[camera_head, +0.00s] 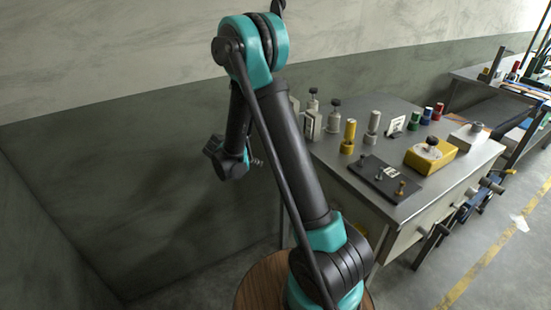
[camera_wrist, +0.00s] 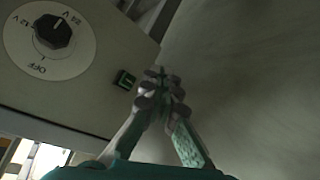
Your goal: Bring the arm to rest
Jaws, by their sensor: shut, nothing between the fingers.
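My arm, dark grey with teal joints, rises from a round wooden-topped base in the head view and folds down at its top. My gripper (camera_head: 257,162) hangs to the left of the workbench (camera_head: 405,204), partly hidden behind the wrist. In the wrist view, the fingers of my gripper (camera_wrist: 160,88) come together at their tips and hold nothing. Beyond them is a pale panel with a black rotary dial (camera_wrist: 52,32) marked OFF, 12 V and 24 V.
The bench carries a yellow block (camera_head: 430,157), a dark plate with pegs (camera_head: 385,179), a white box (camera_head: 468,137) and several cylinders. A grey-green wall (camera_head: 110,160) stands behind the arm. The space left of the gripper is clear.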

